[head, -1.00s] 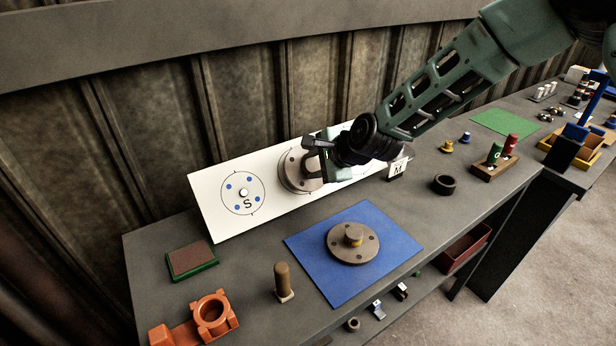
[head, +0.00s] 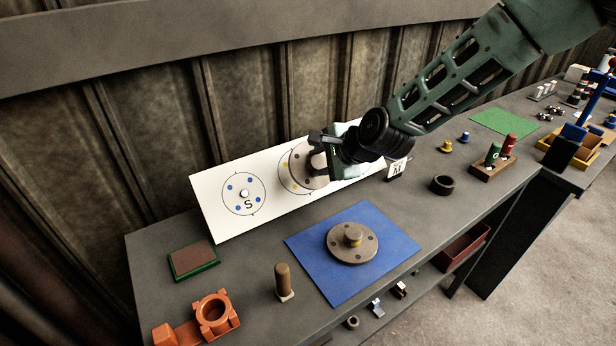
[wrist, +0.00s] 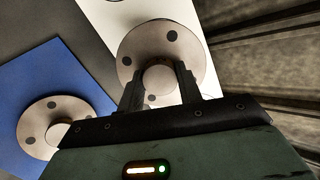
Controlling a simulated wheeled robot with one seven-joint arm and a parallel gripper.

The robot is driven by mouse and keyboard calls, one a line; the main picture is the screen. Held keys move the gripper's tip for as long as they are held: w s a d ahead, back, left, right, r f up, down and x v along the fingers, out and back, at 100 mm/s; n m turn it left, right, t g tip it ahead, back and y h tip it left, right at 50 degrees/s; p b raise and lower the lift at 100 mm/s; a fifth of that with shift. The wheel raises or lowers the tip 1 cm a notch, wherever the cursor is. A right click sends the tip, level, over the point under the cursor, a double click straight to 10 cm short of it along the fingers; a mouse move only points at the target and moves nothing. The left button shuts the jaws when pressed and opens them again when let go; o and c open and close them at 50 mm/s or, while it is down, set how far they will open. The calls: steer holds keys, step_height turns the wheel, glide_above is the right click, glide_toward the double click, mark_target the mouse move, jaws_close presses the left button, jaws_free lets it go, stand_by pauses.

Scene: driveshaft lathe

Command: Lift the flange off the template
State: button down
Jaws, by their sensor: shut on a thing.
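The white template board (head: 218,207) leans at a slant at the back of the bench, with a circle marked S and blue dots on its left part. My gripper (head: 319,152) is shut on the hub of a round grey-brown flange (head: 301,164). In the wrist view the two fingers (wrist: 159,84) pinch the hub, and the flange's drilled disc (wrist: 146,41) spreads behind it. The flange now sits off-centre from its drawn circle, with yellow dots bared at its left. It looks clear of the board's face, though the gap is hard to judge. My gripper hides its right side.
A second flange (head: 352,252) lies on the blue mat (head: 312,262) in front. A wooden-handled tool (head: 283,280), orange fixture (head: 212,314), green-edged block (head: 192,260) and black ring (head: 443,185) stand around. Bare bench lies between board and mat.

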steer(key=shift+s+d+r+p, duration=0.25)
steer(key=shift+s+r+p, duration=0.15)
steer(key=shift+r, duration=0.35)
steer(key=shift+s+d+r+p, duration=0.25)
steer(key=shift+r+p, duration=0.1)
steer(key=shift+r, duration=0.4)
steer(key=shift+s+d+r+p, duration=0.2)
steer(key=shift+s+r+p, duration=0.2)
steer(key=shift+r, duration=0.35)
steer(key=shift+s+r, duration=0.1)
steer(key=shift+d, duration=0.1)
